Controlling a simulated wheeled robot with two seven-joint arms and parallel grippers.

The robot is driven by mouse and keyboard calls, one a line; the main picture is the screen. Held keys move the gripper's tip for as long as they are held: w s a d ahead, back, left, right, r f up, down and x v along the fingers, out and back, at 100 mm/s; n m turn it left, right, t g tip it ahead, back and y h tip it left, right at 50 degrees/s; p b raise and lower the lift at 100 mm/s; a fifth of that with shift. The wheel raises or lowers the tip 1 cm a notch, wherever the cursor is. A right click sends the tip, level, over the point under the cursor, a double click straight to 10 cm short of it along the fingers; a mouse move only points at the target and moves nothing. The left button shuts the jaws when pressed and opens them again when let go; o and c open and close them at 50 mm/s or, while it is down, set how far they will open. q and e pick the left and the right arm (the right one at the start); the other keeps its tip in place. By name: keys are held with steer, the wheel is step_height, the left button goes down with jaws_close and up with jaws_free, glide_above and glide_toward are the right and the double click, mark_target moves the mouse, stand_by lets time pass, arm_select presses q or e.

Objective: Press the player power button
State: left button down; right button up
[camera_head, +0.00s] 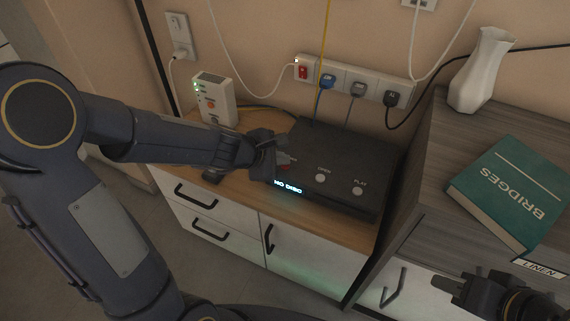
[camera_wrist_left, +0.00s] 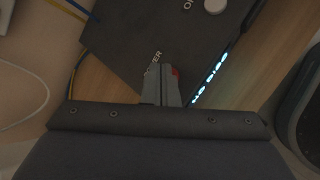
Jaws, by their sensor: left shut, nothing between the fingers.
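The black player (camera_head: 335,200) sits on the wooden top of a low cabinet, with round light buttons marked OPEN (camera_head: 320,178) and PLAY (camera_head: 358,191). Its lit front display (camera_head: 288,187) appears to read "NO DISC". My left gripper (camera_head: 281,160) is shut and empty over the player's left end. In the left wrist view, its fingertips (camera_wrist_left: 160,70) lie beside the POWER lettering (camera_wrist_left: 153,62), and a small red part (camera_wrist_left: 175,72) shows at their edge. The fingers cover most of the power button's area; I cannot tell whether they touch it. My right gripper (camera_head: 450,284) is at the lower right.
A power strip (camera_head: 345,80) with plugs and cables is on the wall behind. A higher grey cabinet top at right holds a green book (camera_head: 510,195) and white vase (camera_head: 483,70).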

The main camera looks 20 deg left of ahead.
mark_target(282, 168)
arm_select(q)
steer(key=shift+f, duration=0.15)
stand_by(0.3)
steer(key=shift+r+p, duration=0.4)
steer(key=shift+r, duration=0.2)
step_height(282, 168, up, 6)
steer(key=p, duration=0.6)
steer(key=shift+r, duration=0.1)
stand_by(0.9)
